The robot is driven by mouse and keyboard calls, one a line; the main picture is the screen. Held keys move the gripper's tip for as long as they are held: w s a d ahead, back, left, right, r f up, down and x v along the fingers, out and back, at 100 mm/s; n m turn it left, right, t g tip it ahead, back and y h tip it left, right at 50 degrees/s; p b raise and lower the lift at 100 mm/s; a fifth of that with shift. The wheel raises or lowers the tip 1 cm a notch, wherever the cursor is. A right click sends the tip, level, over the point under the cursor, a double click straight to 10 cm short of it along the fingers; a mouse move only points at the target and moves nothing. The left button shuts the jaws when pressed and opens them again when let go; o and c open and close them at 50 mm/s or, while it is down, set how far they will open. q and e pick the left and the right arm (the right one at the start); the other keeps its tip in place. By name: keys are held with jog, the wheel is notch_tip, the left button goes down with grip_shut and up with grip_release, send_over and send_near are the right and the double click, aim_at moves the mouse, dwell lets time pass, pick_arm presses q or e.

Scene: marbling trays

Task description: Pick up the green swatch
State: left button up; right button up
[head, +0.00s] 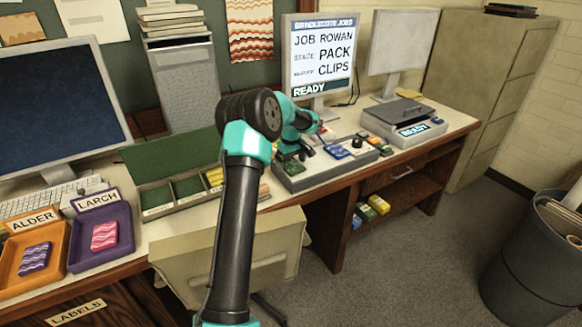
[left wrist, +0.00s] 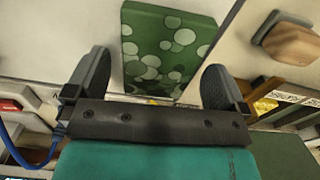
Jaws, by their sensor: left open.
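The green swatch (left wrist: 160,48), with pale round spots, lies on a light surface in the left wrist view. My left gripper (left wrist: 157,78) is open, with one finger at each side of the swatch's near part in the picture; I cannot tell how far above it the fingers are. My right gripper is not in view.
An orange tray (head: 58,240) labelled ALDER holds a purple swatch, and a purple tray (head: 126,220) labelled LARCH holds a pink one. A green compartment box (head: 155,197) and a grey tray (head: 290,183) with small items stand on the desk.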

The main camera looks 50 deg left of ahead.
aim_at(291, 164)
pick_arm(q)
jog(key=shift+f, duration=0.35)
jog(key=shift+c, duration=0.2)
jog(key=c, duration=0.9)
jog(key=shift+o, duration=0.2)
jog(key=shift+r, duration=0.1)
notch_tip(291, 164, up, 10)
dwell(0.4)
